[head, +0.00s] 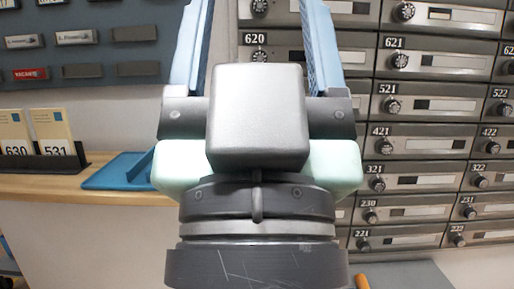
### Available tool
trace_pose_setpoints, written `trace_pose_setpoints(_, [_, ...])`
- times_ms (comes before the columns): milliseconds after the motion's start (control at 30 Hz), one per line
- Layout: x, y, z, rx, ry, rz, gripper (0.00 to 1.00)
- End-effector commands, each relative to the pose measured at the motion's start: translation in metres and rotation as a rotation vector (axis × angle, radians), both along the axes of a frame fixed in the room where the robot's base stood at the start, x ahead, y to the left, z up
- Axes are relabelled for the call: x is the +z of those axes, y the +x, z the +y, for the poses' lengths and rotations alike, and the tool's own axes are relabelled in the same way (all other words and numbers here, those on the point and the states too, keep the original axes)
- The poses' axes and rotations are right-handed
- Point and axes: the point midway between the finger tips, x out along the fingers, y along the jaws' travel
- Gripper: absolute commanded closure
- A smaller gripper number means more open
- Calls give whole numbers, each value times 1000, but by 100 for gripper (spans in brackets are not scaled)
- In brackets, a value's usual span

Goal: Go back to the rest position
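My gripper (258,50) is in the middle of the head view, close to the camera, pointing upward in the picture. Its two blue fingers stand wide apart. Nothing shows between the fingers except the wall and part of the mailbox fronts behind. The fingertips run out of the top of the picture. My gripper appears clear of the mailboxes and the shelf, and I see no contact with either.
A bank of grey mailboxes (424,146) with dials fills the right side. A wooden shelf (50,190) at left holds a blue tray (118,172) and numbered cards (52,131) in a black holder. A dark label board (80,45) hangs above. An orange handle (362,281) shows at bottom.

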Motion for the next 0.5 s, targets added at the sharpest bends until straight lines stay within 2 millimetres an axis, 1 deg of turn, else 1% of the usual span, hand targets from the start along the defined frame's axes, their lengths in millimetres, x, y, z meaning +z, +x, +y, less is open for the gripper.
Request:
trace_pose_setpoints(33, [32, 0, 0, -1, -1, 0, 28])
trace_pose_setpoints(500, [177, 1, 0, -1, -2, 1, 28])
